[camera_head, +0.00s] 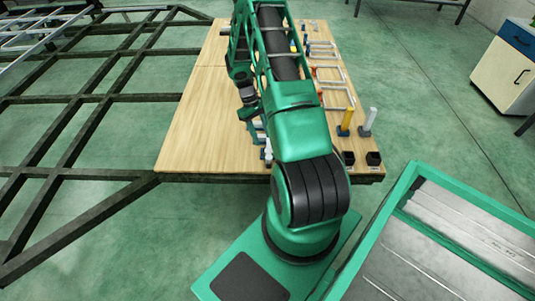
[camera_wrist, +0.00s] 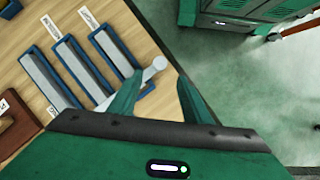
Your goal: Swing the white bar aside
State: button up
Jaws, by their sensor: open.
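In the wrist view, a thin white bar (camera_wrist: 159,64) with a round end crosses over blue-edged slots holding grey strips. Its round end shows between my fingertips, and the rest runs down to the left, partly hidden behind the left finger. My gripper (camera_wrist: 160,76) is open, with one green finger on each side of the round end. I cannot tell whether either finger touches the bar. In the head view, my arm hides much of this area, and the bar cannot be made out clearly.
Blue-edged slots (camera_wrist: 66,76) with small labels lie on the wooden table (camera_head: 192,125). A brown wooden piece (camera_wrist: 18,130) is at the wrist view's left. In the head view, a yellow post (camera_head: 346,121) and a grey post (camera_head: 368,121) stand right of my arm. The table's left side is bare.

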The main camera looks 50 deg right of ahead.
aim_at(268, 157)
jog(key=x, duration=1)
